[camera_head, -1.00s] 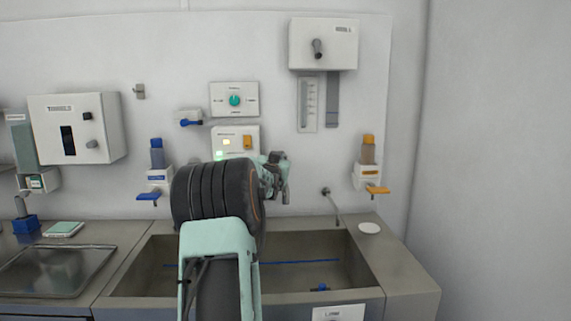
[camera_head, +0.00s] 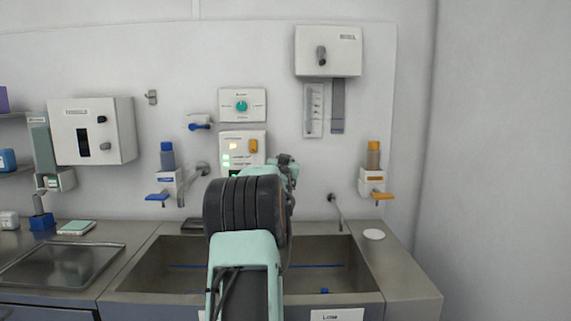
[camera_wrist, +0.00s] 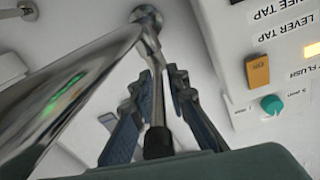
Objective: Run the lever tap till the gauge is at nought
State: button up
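In the wrist view my gripper (camera_wrist: 162,82) is open, with a finger on either side of a thin chrome lever (camera_wrist: 156,100) that ends in a black tip near my palm. I cannot tell whether either finger touches the lever. A thick chrome pipe (camera_wrist: 65,90) crosses the left side. The panel with "LEVER TAP" lettering (camera_wrist: 285,75) is at right; in the head view this white panel (camera_head: 242,141) shows lit lamps. A vertical scale (camera_head: 313,110) hangs on the wall, too small to read; whether it is the gauge is unclear. In the head view my arm hides the fingers.
The steel sink (camera_head: 365,275) lies below my arm. A blue-lever dispenser (camera_head: 167,182) is at left and an orange-lever one (camera_head: 374,182) at right. A white wall box (camera_head: 328,52) hangs above. The orange switch (camera_wrist: 257,70) and green knob (camera_wrist: 271,104) sit close beside my gripper.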

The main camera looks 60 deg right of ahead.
jog(key=shift+o, duration=1)
jog(key=shift+f, duration=0.15)
jog(key=shift+a, duration=0.1)
jog(key=v, duration=1.2)
jog(key=shift+c, duration=0.3)
